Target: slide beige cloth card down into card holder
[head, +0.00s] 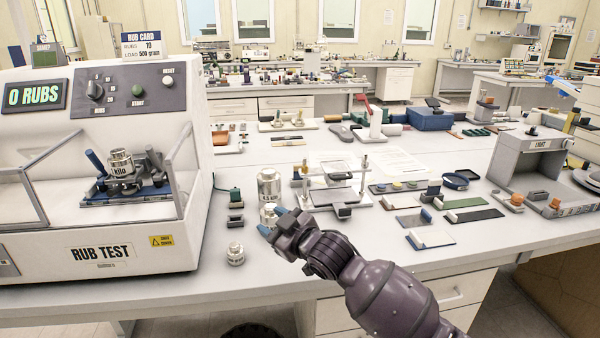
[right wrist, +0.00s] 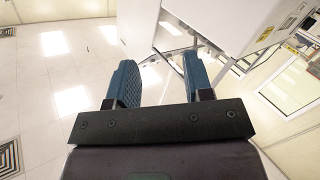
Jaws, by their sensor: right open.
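A pale beige card (head: 432,240) lies flat near the front of the bench, right of centre in the head view. A small block with a blue tab stands beside its upper end. I cannot tell for certain which fixture is the card holder. My right gripper (head: 274,229) is over the bench's front part, left of the card and well apart from it. In the right wrist view its two blue fingers (right wrist: 162,85) are spread with nothing between them. My left gripper is not in view.
The rub test machine (head: 120,235) fills the left. Metal weights (head: 235,254) stand near my right gripper. A metal frame stand (head: 335,190) is behind it. A green strip (head: 466,203), a dark strip (head: 475,215) and a grey light box (head: 520,160) are at right.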

